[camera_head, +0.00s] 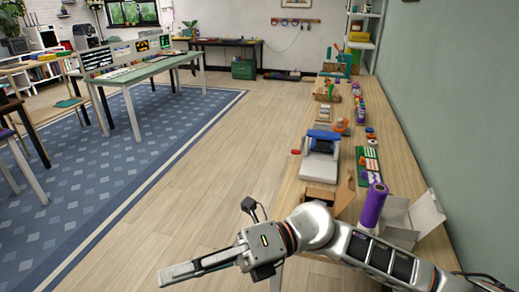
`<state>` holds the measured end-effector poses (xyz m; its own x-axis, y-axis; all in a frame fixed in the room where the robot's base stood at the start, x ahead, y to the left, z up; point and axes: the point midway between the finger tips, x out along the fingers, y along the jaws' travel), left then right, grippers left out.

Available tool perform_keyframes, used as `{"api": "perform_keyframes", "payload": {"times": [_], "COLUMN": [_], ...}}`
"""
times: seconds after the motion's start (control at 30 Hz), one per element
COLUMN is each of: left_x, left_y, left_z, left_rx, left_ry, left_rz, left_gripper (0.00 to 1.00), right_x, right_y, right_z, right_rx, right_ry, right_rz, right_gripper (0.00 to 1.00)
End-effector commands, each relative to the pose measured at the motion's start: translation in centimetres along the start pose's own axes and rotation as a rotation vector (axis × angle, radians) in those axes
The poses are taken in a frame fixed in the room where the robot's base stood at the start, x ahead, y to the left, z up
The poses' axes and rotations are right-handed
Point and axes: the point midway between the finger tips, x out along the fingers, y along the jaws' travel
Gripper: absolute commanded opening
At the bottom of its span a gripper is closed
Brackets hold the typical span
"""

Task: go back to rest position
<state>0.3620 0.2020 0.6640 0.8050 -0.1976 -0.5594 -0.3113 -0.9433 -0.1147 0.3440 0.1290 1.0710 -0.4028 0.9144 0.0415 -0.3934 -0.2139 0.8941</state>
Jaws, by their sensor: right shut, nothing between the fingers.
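My right gripper (190,271) shows at the bottom of the head view, with its arm coming in from the lower right. Its fingers point left and lie together, shut and empty. It hangs over the wooden floor, left of the long wooden bench (400,168). My forearm passes in front of the near part of the bench and hides some of it. My left gripper is not in the picture.
On the bench are a blue and white machine (322,148), an open cardboard box (342,193), a purple roll (373,205) and an open white box (425,212). A green-topped table (140,72) stands on a blue rug (120,150). The wooden floor (215,165) between is clear.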

Motion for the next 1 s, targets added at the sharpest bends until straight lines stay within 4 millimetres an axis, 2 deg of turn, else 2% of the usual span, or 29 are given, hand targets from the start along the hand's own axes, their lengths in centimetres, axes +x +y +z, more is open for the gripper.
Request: {"api": "perform_keyframes", "payload": {"times": [0.13,0.27,0.4,0.53,0.67,0.77,0.87,1.0], "left_x": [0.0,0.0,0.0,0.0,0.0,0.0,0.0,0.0], "left_y": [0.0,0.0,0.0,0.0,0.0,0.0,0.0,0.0], "left_z": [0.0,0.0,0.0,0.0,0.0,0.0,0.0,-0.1], "left_rx": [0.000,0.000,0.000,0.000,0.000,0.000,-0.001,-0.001], "left_ry": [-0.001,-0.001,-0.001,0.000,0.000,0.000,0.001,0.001], "left_rz": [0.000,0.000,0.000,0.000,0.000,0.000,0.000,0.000], "left_gripper": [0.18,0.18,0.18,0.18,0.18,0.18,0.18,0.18], "right_x": [-1.2,-4.4,-9.4,-14.9,-20.4,-24.1,-27.0,-30.0], "right_y": [0.8,-0.3,-3.5,-8.3,-14.1,-18.3,-22.0,-26.2], "right_z": [3.4,6.2,7.6,6.8,3.4,-0.7,-5.7,-13.8], "right_rx": [0.173,0.344,0.545,0.747,0.959,1.115,1.263,1.455], "right_ry": [-0.273,-0.518,-0.784,-1.032,-1.279,-1.452,-1.610,-1.812], "right_rz": [0.160,0.273,0.369,0.436,0.480,0.499,0.507,0.501], "right_gripper": [0.00,0.00,0.00,0.00,0.00,0.00,0.00,0.00]}}
